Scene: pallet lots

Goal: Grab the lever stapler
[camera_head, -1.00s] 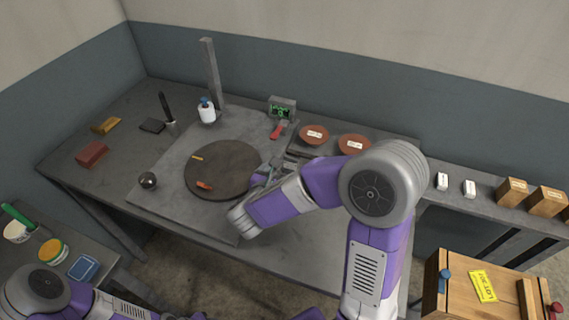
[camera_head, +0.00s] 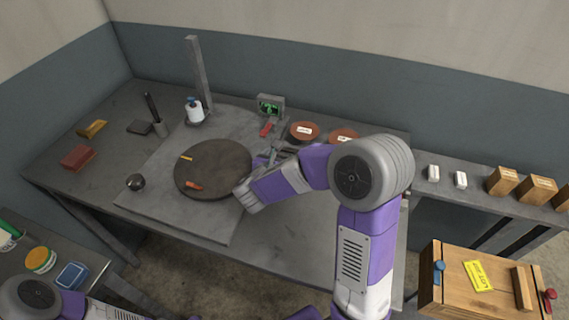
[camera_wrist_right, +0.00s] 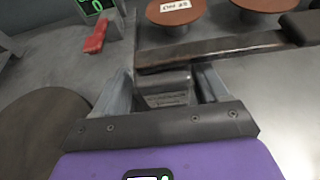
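What looks like the lever stapler is a dark metal bar (camera_wrist_right: 215,48) with a black grip at its right end in the right wrist view. A ribbed grey block (camera_wrist_right: 168,92) sits at its near left end. In the head view it is mostly hidden near the dark shape (camera_head: 288,150) behind my right arm. My right gripper (camera_wrist_right: 166,72) is open, with one finger on each side of the grey block. I cannot tell whether the fingers touch it. In the head view the right gripper (camera_head: 268,160) is at the turntable's right edge. My left gripper is not in view.
A round dark turntable (camera_head: 215,172) lies left of the right gripper. A red object (camera_head: 266,128) and a green display (camera_head: 270,105) stand behind. Two brown round dishes (camera_head: 304,131) are close beyond the stapler. A tall post (camera_head: 198,75) rises at the back.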

